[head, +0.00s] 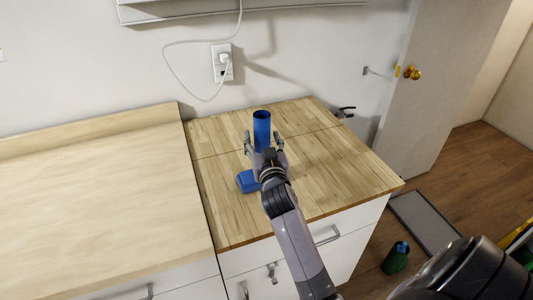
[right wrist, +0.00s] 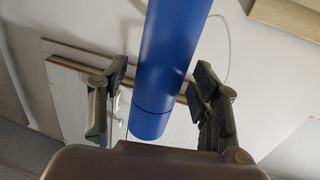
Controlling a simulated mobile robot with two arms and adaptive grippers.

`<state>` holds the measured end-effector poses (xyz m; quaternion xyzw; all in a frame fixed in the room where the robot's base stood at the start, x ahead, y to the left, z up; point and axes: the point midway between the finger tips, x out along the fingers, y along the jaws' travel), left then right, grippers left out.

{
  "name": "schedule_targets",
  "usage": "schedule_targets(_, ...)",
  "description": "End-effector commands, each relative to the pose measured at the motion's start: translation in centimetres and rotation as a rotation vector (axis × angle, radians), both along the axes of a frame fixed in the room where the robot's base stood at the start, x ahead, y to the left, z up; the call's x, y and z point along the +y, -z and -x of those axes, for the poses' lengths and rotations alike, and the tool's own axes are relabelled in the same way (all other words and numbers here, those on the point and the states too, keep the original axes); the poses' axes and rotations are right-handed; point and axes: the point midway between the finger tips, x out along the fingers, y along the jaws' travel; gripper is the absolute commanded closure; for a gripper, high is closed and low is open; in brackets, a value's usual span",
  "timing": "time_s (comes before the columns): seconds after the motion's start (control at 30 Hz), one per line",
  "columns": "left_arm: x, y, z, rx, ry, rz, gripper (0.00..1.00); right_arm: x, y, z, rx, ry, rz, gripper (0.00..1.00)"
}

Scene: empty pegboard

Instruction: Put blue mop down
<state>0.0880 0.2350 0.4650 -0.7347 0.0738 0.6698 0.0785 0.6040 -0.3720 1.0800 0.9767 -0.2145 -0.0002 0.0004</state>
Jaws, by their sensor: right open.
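The blue mop shows in the head view as a blue cylinder (head: 262,128) standing upright over the butcher-block counter. A blue block (head: 247,181) lies on the counter just left of my right wrist; I cannot tell whether it joins the cylinder. My right gripper (head: 264,143) reaches over the counter, open, its fingers on either side of the cylinder. In the right wrist view, the blue cylinder (right wrist: 172,60) passes between the open fingers (right wrist: 160,80), with gaps on both sides. The gripper hides the cylinder's lower part in the head view. My left gripper is not in view.
The butcher-block top (head: 335,165) is clear right of my arm. A lighter counter (head: 90,205) adjoins on the left. A wall outlet (head: 222,63) with a plugged white cord is behind. A green bottle (head: 396,258) and grey mat (head: 424,222) are on the floor.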

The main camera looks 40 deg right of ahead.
Motion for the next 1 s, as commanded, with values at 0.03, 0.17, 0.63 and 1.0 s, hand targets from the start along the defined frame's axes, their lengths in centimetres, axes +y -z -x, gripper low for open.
schedule_targets(0.03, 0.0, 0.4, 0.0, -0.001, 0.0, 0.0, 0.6, 0.4, 0.3, 0.9, 0.0, 0.0, -0.002, 0.42)
schedule_targets(0.17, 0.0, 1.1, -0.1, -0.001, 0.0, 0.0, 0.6, 1.6, 0.5, 3.5, 0.002, 0.0, -0.003, 0.42)
schedule_targets(0.63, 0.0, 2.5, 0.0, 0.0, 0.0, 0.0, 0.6, 4.4, 0.1, 9.6, 0.0, 0.001, -0.001, 0.42)
schedule_targets(1.0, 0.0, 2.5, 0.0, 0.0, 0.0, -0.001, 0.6, 4.5, 0.0, 9.7, 0.0, 0.001, -0.001, 0.42)
